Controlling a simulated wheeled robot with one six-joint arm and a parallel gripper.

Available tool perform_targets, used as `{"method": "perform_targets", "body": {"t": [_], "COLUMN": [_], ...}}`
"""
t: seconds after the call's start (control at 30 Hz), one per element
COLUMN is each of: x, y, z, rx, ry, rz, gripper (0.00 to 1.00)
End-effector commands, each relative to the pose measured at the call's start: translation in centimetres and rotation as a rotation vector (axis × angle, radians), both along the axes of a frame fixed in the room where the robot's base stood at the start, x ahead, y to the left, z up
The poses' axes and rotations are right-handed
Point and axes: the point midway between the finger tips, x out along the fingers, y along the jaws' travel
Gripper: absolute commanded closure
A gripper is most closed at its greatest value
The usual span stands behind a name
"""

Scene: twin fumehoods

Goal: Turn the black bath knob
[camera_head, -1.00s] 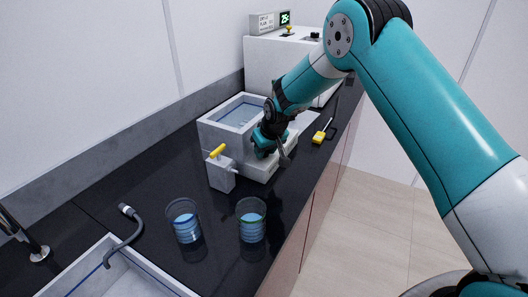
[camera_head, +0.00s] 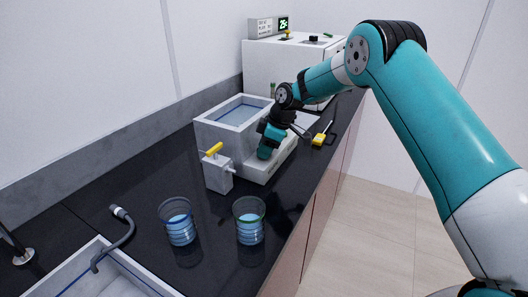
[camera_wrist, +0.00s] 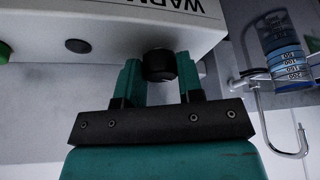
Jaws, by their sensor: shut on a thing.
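The white warm bath (camera_head: 206,137) stands on the black bench, with clear water inside its open top. Its black bath knob (camera_wrist: 158,65) sticks out of the white front panel in the wrist view. My gripper (camera_wrist: 158,72) has its two teal fingers on either side of the knob and is shut on it. In the head view my teal wrist (camera_head: 268,142) is against the bath's front and hides the knob and the fingertips.
A grey block with a yellow lever (camera_head: 214,149) stands in front of the bath. Two beakers of blue liquid (camera_head: 180,228) (camera_head: 250,226) stand nearer. A yellow-handled tool (camera_head: 320,139) lies right of the bath. A sink (camera_head: 95,262) is at lower left.

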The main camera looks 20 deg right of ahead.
Motion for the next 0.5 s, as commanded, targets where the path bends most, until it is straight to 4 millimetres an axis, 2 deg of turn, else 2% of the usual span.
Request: {"method": "perform_targets", "body": {"t": [0.2, 0.5], "x": [0.19, 0.27], "y": [-0.11, -0.13], "z": [-0.02, 0.05], "rx": [-0.001, -0.001], "ry": [-0.001, -0.001], "rz": [0.142, 0.252], "gripper": [0.89, 0.89]}}
